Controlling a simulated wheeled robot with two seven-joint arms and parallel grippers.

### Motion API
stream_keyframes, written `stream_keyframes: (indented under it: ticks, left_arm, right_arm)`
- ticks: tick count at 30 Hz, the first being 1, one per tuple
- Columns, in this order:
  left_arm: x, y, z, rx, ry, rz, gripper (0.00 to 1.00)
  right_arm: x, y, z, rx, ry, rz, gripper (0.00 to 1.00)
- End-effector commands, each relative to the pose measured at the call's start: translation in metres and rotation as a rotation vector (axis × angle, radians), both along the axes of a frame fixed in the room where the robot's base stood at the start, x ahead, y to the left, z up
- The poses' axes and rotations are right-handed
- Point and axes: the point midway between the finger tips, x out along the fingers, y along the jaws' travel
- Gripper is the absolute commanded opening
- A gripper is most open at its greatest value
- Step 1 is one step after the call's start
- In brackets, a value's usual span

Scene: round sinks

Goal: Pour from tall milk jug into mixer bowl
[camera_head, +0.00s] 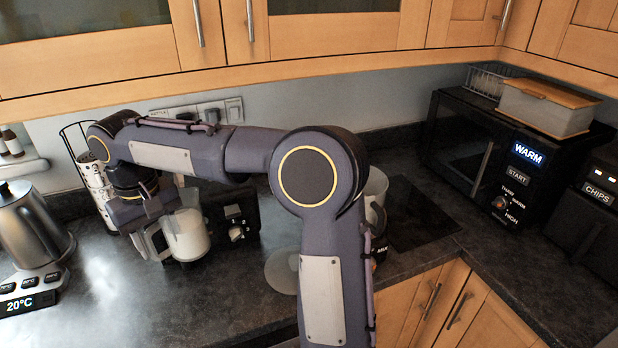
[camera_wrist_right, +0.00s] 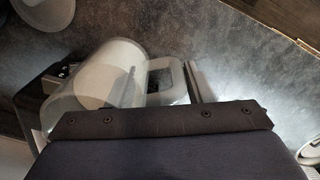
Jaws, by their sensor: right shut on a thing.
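The pale milk jug (camera_head: 188,236) is on the left side of the counter, with its clear handle on its left. It also shows in the wrist view (camera_wrist_right: 85,80), its handle (camera_wrist_right: 172,82) on the right there. My right gripper (camera_head: 150,222) is shut on the jug at its handle side; the fingertips are mostly hidden. The jug looks nearly upright; I cannot tell whether it touches the counter. A pale vessel with a handle (camera_head: 376,190), likely the mixer bowl, stands behind my right arm above a "MIX" label, partly hidden. My left gripper is out of view.
A steel kettle (camera_head: 28,232) stands at the left, beside a cup rack (camera_head: 95,180). A black appliance (camera_head: 232,222) is right of the jug. A pale round dish (camera_head: 281,272) lies partly behind my arm. A microwave (camera_head: 480,150) fills the right corner.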

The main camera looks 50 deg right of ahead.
Motion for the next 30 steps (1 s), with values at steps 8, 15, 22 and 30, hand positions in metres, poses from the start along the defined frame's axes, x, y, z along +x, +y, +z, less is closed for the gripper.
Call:
stream_keyframes:
  ticks: [8,15,22,30]
  left_arm:
    - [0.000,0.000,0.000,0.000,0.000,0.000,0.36]
    - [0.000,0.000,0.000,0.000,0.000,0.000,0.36]
    - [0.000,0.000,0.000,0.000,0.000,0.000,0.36]
    - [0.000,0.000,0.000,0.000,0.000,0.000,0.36]
  right_arm:
    - [0.000,-0.096,0.026,-0.001,-0.004,-0.392,0.01]
    - [-0.014,-0.164,0.022,-0.001,0.001,-0.632,0.01]
    - [-0.032,-0.222,-0.008,-0.002,-0.001,-0.770,0.01]
    - [-0.051,-0.262,-0.027,0.000,-0.003,-0.871,0.01]
